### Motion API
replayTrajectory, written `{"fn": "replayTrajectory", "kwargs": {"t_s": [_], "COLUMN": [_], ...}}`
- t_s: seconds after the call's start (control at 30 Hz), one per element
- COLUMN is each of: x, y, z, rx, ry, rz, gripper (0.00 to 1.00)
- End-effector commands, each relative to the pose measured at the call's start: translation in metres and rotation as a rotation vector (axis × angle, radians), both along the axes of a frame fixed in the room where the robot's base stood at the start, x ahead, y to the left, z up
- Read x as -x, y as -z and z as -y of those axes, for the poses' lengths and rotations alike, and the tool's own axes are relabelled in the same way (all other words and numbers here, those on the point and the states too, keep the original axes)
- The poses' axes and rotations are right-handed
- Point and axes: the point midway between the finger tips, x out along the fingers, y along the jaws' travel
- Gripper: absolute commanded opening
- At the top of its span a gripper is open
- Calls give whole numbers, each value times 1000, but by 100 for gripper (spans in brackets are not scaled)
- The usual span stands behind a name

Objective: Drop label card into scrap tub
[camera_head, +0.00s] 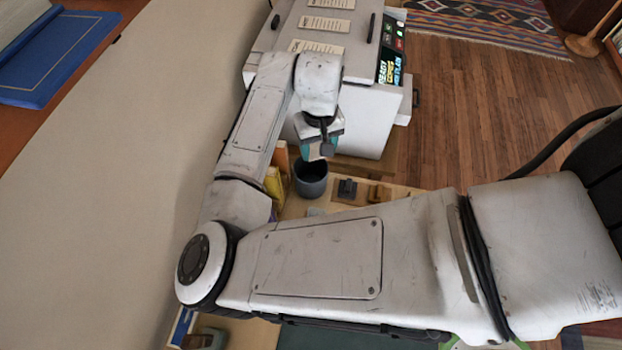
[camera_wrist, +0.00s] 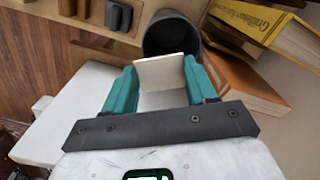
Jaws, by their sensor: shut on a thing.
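The label card (camera_wrist: 161,72) is a small cream piece held between the two teal fingers of my gripper (camera_wrist: 160,82) in the wrist view. The gripper is shut on it. The scrap tub (camera_head: 311,182) is a dark grey round container on the wooden surface in the head view. My gripper (camera_head: 318,152) is above and close to the tub's far side there. In the wrist view the tub (camera_wrist: 172,32) lies just beyond the card, which covers part of its near rim. The head view does not show the card clearly.
Yellow and orange books (camera_wrist: 262,22) stand beside the tub. Small dark items (camera_head: 347,187) sit on the wooden surface (camera_head: 405,191) to its right. A white machine (camera_head: 358,118) with several printed sheets (camera_head: 324,24) on top stands behind my gripper.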

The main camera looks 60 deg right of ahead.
Motion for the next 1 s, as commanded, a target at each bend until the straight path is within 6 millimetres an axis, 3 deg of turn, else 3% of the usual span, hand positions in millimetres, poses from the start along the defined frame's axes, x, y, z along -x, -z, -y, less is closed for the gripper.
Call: {"fn": "replayTrajectory", "kwargs": {"t_s": [0.03,0.07,0.33,0.7,1.0], "x": [0,0,0,0,0], "y": [0,0,0,-6,-57], "z": [0,0,0,0,0], "rx": [0,0,0,-1,1], "ry": [0,0,0,0,2], "rz": [0,0,0,1,3], "gripper": [24,58,84,86,86]}}
